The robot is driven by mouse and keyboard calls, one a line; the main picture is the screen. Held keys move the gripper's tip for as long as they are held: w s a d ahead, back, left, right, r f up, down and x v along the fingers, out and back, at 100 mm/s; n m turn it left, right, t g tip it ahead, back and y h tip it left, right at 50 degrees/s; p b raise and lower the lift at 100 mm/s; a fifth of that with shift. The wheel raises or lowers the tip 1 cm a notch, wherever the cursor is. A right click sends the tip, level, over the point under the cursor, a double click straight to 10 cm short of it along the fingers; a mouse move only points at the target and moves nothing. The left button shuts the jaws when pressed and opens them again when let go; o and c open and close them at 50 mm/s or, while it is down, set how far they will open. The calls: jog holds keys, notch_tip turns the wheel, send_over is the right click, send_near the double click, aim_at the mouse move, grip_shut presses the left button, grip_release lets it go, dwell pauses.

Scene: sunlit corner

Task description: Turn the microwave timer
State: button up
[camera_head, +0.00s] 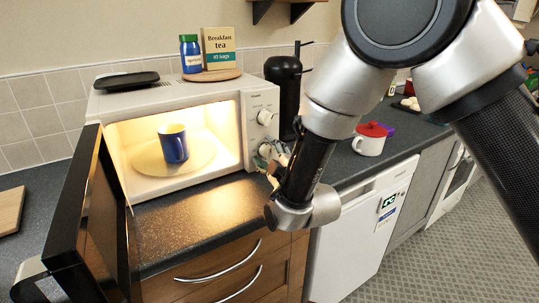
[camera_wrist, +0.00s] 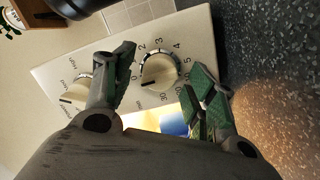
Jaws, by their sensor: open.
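The white microwave (camera_head: 252,98) stands on the counter with its dark door (camera_head: 92,215) swung open and its light on. A blue mug (camera_head: 173,143) stands on the turntable (camera_head: 200,157) inside. The timer knob (camera_wrist: 153,74), a round dial ringed by numbers, is the lower of two on the panel. My gripper (camera_head: 270,160) is at this lower knob and partly hides it. In the wrist view my gripper (camera_wrist: 163,66) is open, its green-padded fingers apart, with the timer knob showing between them. Whether the fingers touch the knob I cannot tell.
The upper knob (camera_head: 265,117) also shows in the wrist view (camera_wrist: 70,98). A tea box (camera_head: 219,48), a jar (camera_head: 190,55) and a black tray (camera_head: 126,80) are on top of the microwave. A black canister (camera_head: 283,85) and a red-lidded pot (camera_head: 369,142) stand to the right.

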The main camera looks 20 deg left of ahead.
jog(key=c, duration=1)
jog(key=shift+c, duration=0.2)
jog(key=shift+m, duration=0.3)
jog(key=m, duration=0.4)
jog(key=shift+r+g, duration=0.1)
jog(key=shift+g, duration=0.2)
jog(key=m+g, duration=0.1)
jog(key=m, duration=0.4)
jog(key=shift+d+r, duration=0.1)
jog(key=m, duration=0.5)
jog(key=shift+w+d+g, duration=0.1)
jog(key=shift+g, duration=0.2)
jog(key=m+y, duration=0.1)
jog(key=m, duration=0.3)
jog(key=shift+w+g, duration=0.1)
jog(key=shift+g, duration=0.3)
jog(key=shift+m, duration=0.3)
